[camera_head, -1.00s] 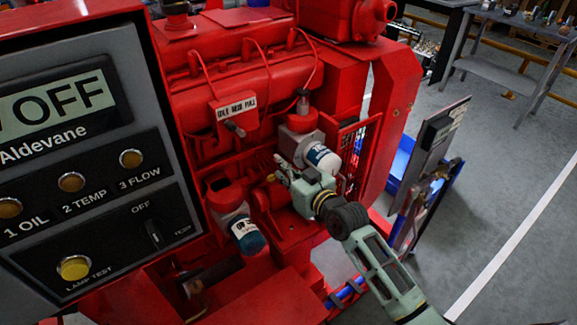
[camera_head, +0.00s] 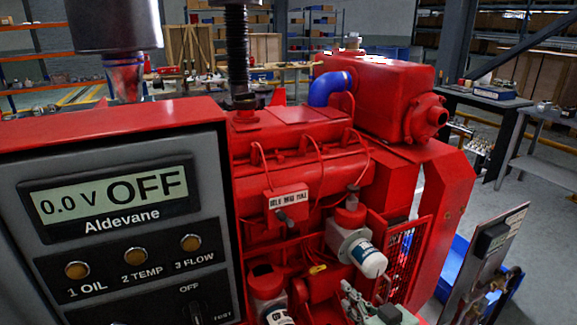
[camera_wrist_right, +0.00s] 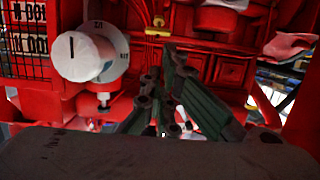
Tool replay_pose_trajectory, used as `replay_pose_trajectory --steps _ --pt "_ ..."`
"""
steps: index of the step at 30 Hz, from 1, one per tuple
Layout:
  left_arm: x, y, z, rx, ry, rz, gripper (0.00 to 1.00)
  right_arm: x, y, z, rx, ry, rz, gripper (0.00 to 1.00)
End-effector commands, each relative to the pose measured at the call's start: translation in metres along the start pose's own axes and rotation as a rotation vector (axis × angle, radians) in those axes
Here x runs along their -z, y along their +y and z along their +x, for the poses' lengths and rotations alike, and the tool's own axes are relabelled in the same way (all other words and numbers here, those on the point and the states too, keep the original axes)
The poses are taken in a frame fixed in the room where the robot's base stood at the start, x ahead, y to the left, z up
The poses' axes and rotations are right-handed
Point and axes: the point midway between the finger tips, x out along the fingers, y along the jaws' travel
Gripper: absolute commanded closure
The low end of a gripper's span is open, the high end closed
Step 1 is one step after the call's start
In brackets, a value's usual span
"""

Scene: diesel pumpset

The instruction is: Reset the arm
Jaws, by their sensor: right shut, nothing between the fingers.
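My right gripper (camera_head: 350,292) is grey-green and shows at the bottom of the head view, just below the white cylindrical canister (camera_head: 369,261) on the red diesel pumpset (camera_head: 300,140). In the right wrist view the narrow green fingers (camera_wrist_right: 168,52) come together in front of the red engine side. They are shut with nothing between them. A white round part (camera_wrist_right: 86,57) with a dark bar stands to the left of the fingers. Most of my right arm is cut off by the lower edge of the head view. My left gripper is in neither view.
The grey control panel (camera_head: 120,150) reads 0.0 V OFF at the left. A small yellow piece (camera_head: 318,269) sits near the gripper. A second filter (camera_head: 277,314) stands lower left. A tilted grey board (camera_head: 490,255) and blue bin (camera_head: 455,270) stand right. Open floor lies beyond.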

Motion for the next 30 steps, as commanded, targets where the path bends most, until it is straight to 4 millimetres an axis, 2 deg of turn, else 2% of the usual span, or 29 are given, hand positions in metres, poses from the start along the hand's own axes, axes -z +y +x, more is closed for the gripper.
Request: replay_pose_trajectory --steps 2,6,9,15,23,30 --pt "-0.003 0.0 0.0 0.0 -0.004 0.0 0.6 -0.032 -0.018 -0.015 0.008 -0.119 0.007 1.0" --pt "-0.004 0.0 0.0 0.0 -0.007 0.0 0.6 -0.096 -0.045 -0.063 -0.008 -0.395 0.017 1.0" --pt "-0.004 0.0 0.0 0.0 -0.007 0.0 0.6 -0.127 -0.055 -0.098 -0.034 -0.554 0.03 1.0" --pt "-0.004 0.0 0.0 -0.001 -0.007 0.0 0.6 -0.165 -0.065 -0.161 -0.091 -0.79 0.061 1.0" --pt "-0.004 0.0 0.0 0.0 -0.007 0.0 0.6 -0.191 -0.074 -0.236 -0.169 -1.034 0.113 1.0" --pt "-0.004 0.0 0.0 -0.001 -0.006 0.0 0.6 -0.242 -0.071 -0.213 -0.165 -1.062 0.113 1.0"
